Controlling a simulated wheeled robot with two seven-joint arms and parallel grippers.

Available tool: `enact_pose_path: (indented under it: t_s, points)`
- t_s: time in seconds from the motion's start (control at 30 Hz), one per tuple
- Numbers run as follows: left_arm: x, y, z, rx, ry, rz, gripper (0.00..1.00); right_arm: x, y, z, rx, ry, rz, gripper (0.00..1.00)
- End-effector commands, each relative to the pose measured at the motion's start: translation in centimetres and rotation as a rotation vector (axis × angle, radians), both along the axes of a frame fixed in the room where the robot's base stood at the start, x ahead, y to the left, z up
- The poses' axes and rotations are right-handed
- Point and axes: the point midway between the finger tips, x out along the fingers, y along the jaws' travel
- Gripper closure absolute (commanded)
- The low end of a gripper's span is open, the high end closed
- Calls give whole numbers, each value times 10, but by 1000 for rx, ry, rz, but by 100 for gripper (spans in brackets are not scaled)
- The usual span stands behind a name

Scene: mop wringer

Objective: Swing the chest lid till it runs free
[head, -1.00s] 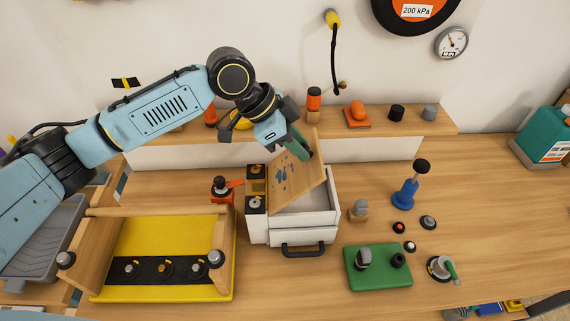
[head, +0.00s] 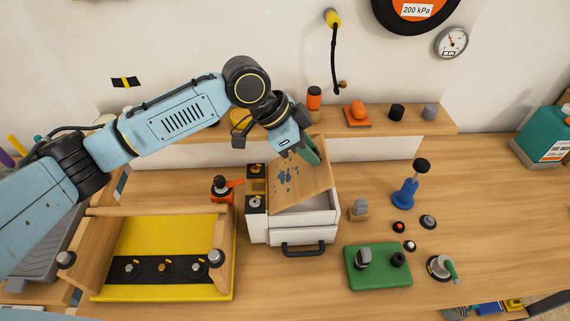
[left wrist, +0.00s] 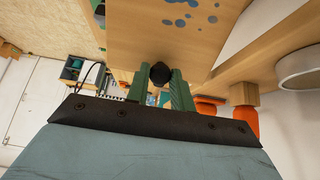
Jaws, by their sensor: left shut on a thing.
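The chest (head: 290,232) is a small white box with a black front handle (head: 303,249), standing mid-bench. Its wooden lid (head: 306,182), marked with blue spots, is tilted partly open, and the pale inside shows below its edge. My left gripper (head: 309,154) is at the lid's upper edge, its green fingers shut on a dark knob that is mostly hidden in the head view. In the left wrist view the fingers close around the black lid knob (left wrist: 160,74), with the spotted lid (left wrist: 165,30) above. My right gripper is not in view.
A yellow tray with wooden rails (head: 170,248) lies left of the chest. An orange-handled clamp (head: 222,187) stands close to its left side. A blue plunger-like tool (head: 406,190), a green block (head: 378,266) and small knobs are to the right. A shelf (head: 380,124) runs behind.

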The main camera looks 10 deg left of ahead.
Motion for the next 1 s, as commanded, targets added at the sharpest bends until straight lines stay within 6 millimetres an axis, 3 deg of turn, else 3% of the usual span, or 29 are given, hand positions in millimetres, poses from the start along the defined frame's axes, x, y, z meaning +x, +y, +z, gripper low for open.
enact_pose_path:
  t_s: [1.0]
  points:
    - [5, -18, -20, -3, 0, -2, 91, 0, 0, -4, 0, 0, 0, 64]
